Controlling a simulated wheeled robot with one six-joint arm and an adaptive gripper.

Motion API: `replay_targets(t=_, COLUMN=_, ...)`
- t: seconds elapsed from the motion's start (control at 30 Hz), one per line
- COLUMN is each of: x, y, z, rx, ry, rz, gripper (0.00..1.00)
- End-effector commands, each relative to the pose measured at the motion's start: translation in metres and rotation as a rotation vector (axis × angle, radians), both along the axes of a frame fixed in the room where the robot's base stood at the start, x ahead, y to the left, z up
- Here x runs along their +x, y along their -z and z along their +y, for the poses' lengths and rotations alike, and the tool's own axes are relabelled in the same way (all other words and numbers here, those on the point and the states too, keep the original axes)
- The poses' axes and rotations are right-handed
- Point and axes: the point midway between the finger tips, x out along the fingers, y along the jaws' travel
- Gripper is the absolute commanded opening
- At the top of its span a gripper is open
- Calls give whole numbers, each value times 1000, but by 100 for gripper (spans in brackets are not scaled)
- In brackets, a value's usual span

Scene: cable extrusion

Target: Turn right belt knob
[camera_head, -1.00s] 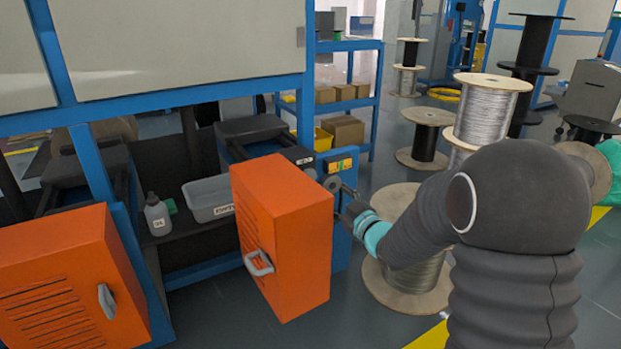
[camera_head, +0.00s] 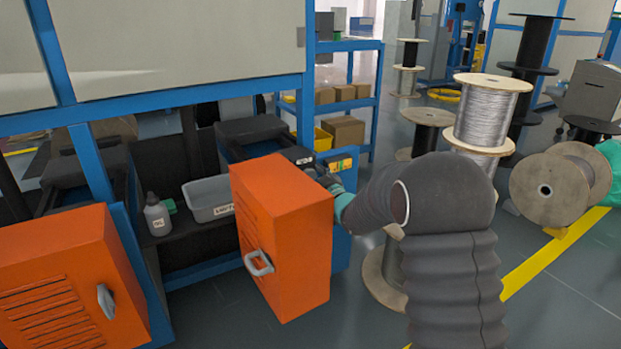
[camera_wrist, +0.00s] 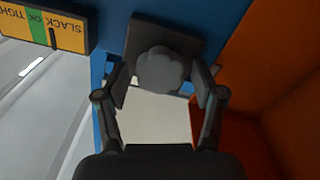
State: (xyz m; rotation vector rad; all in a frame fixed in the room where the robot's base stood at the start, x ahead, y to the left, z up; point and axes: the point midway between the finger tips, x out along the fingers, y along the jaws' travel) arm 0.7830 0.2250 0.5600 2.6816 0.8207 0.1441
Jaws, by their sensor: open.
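The belt knob (camera_wrist: 160,72) is a dark grey, lobed knob in the upper middle of the wrist view. A dark plate lies behind it on the blue machine post (camera_wrist: 205,12). My gripper (camera_wrist: 160,85) is open, with one finger on each side of the knob; whether either finger touches it I cannot tell. In the head view my gripper (camera_head: 326,180) is at the blue post, just behind the orange cabinet door, and the knob is hidden there. A SLACK/OK/TIGHT gauge label (camera_wrist: 45,25) shows at upper left in the wrist view.
The open orange door (camera_head: 282,235) stands close to the left of my gripper. A second orange door (camera_head: 70,280) is farther left. A grey bin (camera_head: 210,198) and a bottle (camera_head: 157,215) sit on the shelf. Wooden cable spools (camera_head: 550,188) stand at right.

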Motion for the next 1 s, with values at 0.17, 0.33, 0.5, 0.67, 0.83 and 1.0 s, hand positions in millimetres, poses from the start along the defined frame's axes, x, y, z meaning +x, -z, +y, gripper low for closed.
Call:
replay_targets(t=0.17, x=0, y=0, z=0, rx=0, ry=0, rz=0, gripper=68)
replay_targets(t=0.33, x=0, y=0, z=0, rx=0, ry=0, rz=0, gripper=28)
replay_targets(t=0.5, x=0, y=0, z=0, rx=1, ry=0, rz=1, gripper=8)
replay_targets(t=0.67, x=0, y=0, z=0, rx=17, ry=0, rz=11, gripper=8)
replay_targets(t=0.83, x=0, y=0, z=0, rx=74, ry=0, rz=50, gripper=8)
replay_targets(t=1.0, x=0, y=-1, z=-1, rx=166, ry=0, rz=112, gripper=8)
